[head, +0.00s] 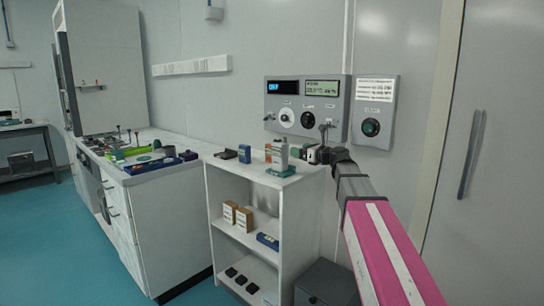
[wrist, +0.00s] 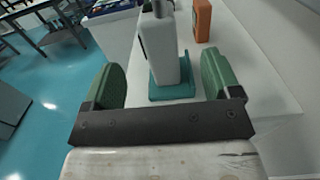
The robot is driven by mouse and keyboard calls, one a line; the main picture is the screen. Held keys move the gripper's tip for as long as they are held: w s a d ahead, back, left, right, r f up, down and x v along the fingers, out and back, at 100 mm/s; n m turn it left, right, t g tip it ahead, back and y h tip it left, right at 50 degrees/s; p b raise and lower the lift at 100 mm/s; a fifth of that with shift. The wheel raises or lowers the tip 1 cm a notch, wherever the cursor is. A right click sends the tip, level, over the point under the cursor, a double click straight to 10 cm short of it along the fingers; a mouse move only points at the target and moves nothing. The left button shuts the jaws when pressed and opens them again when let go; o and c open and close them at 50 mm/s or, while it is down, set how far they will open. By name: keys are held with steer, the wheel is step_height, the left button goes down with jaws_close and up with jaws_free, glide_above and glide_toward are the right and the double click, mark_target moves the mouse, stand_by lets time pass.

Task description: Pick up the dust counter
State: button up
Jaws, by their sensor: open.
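The dust counter appears to be the pale grey upright device (head: 280,152) with a narrow top, standing on a teal base on the white shelf unit's top. In the wrist view the device (wrist: 162,62) stands upright between and just beyond the green finger pads of my gripper (wrist: 160,76). The gripper is open, with a gap to the device on both sides. In the head view my gripper (head: 314,154) is just right of the device, partly hidden by my arm. The device's top is cut off in the wrist view.
A dark blue box (head: 244,153) and a small dark item (head: 226,154) are farther left on the shelf top (head: 250,168). A wall control panel (head: 307,105) is behind. Lower shelves hold cartons (head: 244,218).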

mark_target(280, 142)
steer(key=x, duration=0.5)
steer(key=shift+w+a+r, duration=0.1)
steer(key=shift+w+a, duration=0.15)
steer(key=shift+w, duration=0.05)
steer(key=shift+s+r+x, duration=0.1)
steer(key=shift+r+x, duration=0.1)
steer(key=shift+x, duration=1.15)
steer(key=shift+s+r+x, duration=0.1)
steer(key=shift+r+x, duration=0.05)
steer(key=shift+x, duration=1.25)
steer(key=shift+a, duration=0.1)
jaws_close()
steer(key=shift+r, duration=0.1)
